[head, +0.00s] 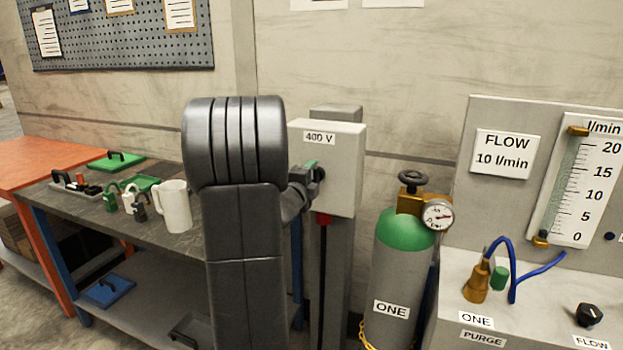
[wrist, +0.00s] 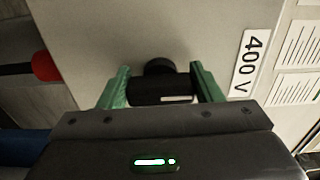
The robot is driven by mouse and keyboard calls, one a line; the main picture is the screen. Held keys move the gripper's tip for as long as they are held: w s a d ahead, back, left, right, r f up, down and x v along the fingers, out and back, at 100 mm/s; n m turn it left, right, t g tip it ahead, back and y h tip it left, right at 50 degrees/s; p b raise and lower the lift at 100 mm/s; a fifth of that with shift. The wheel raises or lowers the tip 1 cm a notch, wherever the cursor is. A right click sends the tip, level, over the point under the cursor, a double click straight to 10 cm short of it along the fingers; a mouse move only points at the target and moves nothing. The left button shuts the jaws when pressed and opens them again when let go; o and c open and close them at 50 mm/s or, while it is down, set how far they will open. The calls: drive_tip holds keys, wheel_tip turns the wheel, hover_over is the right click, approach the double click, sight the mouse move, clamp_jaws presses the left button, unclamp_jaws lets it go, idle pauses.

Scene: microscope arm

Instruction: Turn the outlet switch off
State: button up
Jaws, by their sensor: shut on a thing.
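The outlet box (head: 342,165) is a light grey box on a grey post, with a "400 V" label (head: 319,138) on its front. The black rotary switch (wrist: 163,90) on the box shows in the wrist view, between the two green fingers. My gripper (wrist: 163,88) is at the box front and shut on the switch. In the head view my gripper (head: 313,168) shows small beside my arm, which hides much of the box's left side. A small white mark is on the switch handle. The position it points to cannot be read.
A red plug (head: 323,218) with a black cable hangs under the box. A green-topped gas cylinder (head: 400,270) with a gauge stands close to the right. A workbench (head: 95,205) with a white mug (head: 175,206) and padlocks stands left.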

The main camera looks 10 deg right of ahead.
drive_tip(key=o, duration=1)
drive_tip(key=b+v, duration=0.1)
drive_tip(key=v, duration=1.3)
drive_tip(key=shift+w, duration=0.15)
drive_tip(key=p+x, duration=0.1)
drive_tip(key=x, duration=1.2)
drive_tip(key=shift+w+d, duration=0.25)
drive_tip(key=shift+s, duration=0.1)
